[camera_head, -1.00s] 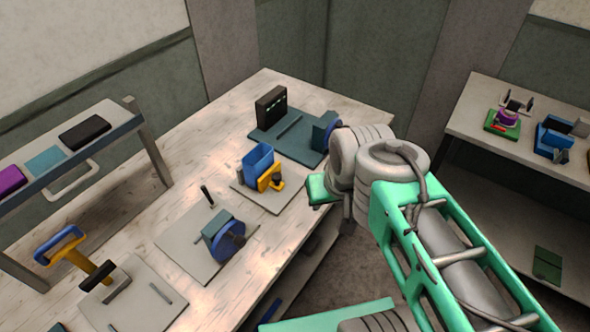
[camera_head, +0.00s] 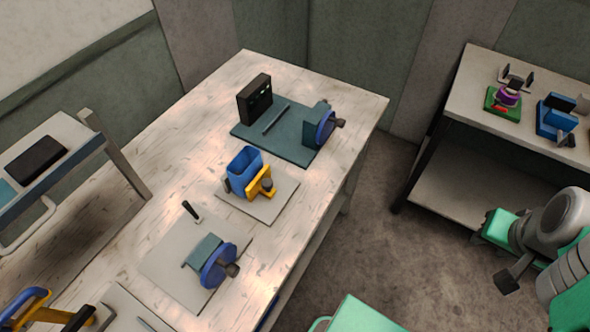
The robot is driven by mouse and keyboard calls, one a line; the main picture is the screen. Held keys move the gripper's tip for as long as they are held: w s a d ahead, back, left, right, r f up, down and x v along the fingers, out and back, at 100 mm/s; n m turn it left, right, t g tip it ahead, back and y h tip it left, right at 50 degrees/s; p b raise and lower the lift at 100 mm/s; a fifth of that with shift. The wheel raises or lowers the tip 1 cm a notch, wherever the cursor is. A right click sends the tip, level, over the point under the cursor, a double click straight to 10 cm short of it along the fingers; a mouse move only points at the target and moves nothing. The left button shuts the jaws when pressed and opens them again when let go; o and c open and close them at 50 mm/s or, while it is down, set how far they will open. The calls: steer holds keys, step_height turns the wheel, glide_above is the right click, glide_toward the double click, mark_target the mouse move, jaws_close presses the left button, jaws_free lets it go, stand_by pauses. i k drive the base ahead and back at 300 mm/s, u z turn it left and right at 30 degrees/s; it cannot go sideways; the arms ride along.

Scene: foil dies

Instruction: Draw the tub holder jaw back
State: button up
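The tub holder stands on a grey plate (camera_head: 283,198) in the middle of the worktable. A blue tub (camera_head: 243,172) sits upright in it. The yellow jaw (camera_head: 259,184), with a dark knob (camera_head: 267,185) at its front, is close against the tub's near right side. I cannot tell whether the jaw touches the tub. My gripper (camera_head: 508,281) is at the lower right, over the floor and well apart from the holder. Only a dark finger end shows, so its opening is unclear.
Behind the holder is a teal plate (camera_head: 290,148) with a black box (camera_head: 255,98) and a blue wheel (camera_head: 325,129). In front, another blue-wheeled device (camera_head: 217,266) stands on a grey plate. A side bench (camera_head: 458,105) is at right. Open floor (camera_head: 390,230) lies between.

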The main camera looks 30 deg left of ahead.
mark_target(263, 183)
steer(key=i, duration=1.15)
steer(key=u, duration=1.75)
